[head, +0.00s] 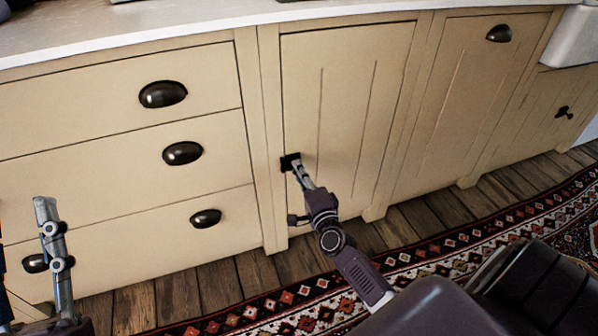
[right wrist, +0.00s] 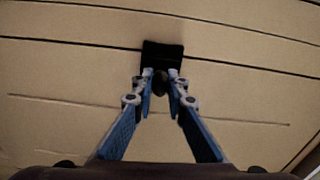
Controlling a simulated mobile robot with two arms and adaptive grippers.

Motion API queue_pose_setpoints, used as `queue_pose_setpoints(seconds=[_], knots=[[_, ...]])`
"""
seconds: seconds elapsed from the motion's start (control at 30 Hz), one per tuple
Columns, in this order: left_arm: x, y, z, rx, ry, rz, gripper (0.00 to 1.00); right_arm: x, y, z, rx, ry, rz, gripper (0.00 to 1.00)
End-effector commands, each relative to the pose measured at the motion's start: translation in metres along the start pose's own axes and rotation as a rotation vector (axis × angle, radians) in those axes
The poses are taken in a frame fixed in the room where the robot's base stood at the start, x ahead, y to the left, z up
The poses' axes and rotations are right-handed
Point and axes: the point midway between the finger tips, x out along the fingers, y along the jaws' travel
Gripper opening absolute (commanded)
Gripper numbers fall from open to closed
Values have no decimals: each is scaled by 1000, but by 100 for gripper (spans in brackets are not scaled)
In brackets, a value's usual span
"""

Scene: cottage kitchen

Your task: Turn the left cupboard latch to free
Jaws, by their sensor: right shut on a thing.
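The left cupboard latch (head: 287,162) is a small black fitting at the left edge of a cream cupboard door (head: 340,110). It also shows in the right wrist view as a dark plate (right wrist: 162,54) across the door's seam, with a dark knob between my fingertips. My right gripper (head: 296,166) reaches up to the latch, and its fingers (right wrist: 161,84) are shut on the knob. The fingers partly hide the knob, so its exact turn cannot be told. My left gripper (head: 48,215) is at the lower left, away from the latch; its opening is unclear.
Drawers with dark cup handles (head: 163,94) stand left of the door. Another door with a cup handle (head: 499,33) is to the right. A second black latch (head: 564,112) sits at the far right. A patterned rug (head: 430,262) lies on the wooden floor.

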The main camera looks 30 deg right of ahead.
Motion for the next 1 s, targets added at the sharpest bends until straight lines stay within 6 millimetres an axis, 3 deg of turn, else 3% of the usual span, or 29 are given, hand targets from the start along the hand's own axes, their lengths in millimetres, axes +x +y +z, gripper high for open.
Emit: queue_pose_setpoints(seconds=[0.77,0.8,0.93,1.0], knots=[[-1,1,-11,-2,49,2,40,0,1,-1,97,2,1,0],[-1,1,-10,-2,49,2,40,0,1,-1,97,2,1,17],[-1,1,-10,-2,48,2,40,0,1,0,96,1,1,31],[-1,1,-10,-2,48,2,40,0,1,0,95,1,1,31]])
